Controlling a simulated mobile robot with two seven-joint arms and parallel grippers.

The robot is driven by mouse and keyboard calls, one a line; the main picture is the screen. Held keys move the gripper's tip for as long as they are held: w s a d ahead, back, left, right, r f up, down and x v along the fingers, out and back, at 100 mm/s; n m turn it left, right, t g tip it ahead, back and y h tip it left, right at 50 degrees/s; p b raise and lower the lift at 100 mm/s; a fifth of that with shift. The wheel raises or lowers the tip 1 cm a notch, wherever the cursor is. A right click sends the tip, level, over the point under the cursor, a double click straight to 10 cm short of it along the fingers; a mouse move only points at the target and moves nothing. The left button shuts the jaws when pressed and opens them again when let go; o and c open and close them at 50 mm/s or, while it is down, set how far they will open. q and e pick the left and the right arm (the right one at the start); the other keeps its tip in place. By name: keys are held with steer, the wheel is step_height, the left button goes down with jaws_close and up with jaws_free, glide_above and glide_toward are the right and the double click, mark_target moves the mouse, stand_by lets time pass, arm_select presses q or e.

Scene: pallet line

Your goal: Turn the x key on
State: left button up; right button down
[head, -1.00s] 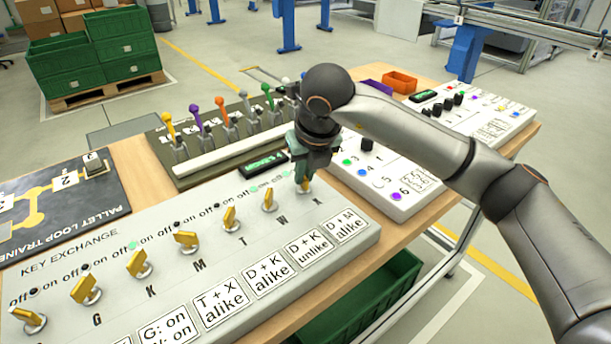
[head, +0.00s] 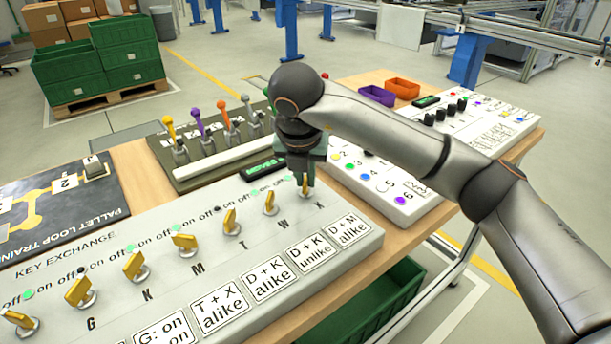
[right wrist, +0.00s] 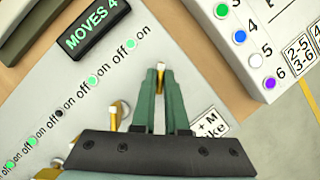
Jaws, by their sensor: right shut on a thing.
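The x key (head: 305,187) is the last gold key at the right end of the grey key exchange panel (head: 350,243), above the letter X. My right gripper (head: 305,174) points down over it and is shut on it. In the right wrist view the key (right wrist: 160,68) shows between the green fingertips (right wrist: 160,76). The lamp (right wrist: 131,44) between "off" and "on" nearest that key is lit green. The display (right wrist: 91,30) reads MOVES 4. My left gripper is not in view.
The w key (head: 270,203) stands close on the left, with several more gold keys farther left. Lever handles (head: 197,122) stand behind the panel. A white button panel (head: 400,214) lies to the right. Orange (head: 402,88) and purple (head: 376,96) bins sit at the back.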

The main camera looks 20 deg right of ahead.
steer(key=c, duration=0.9)
jaws_free()
steer(key=shift+c, duration=0.2)
steer(key=p+v, duration=0.2)
steer(key=v, duration=1)
steer(key=shift+s+r, duration=0.15)
steer(key=shift+r, duration=0.1)
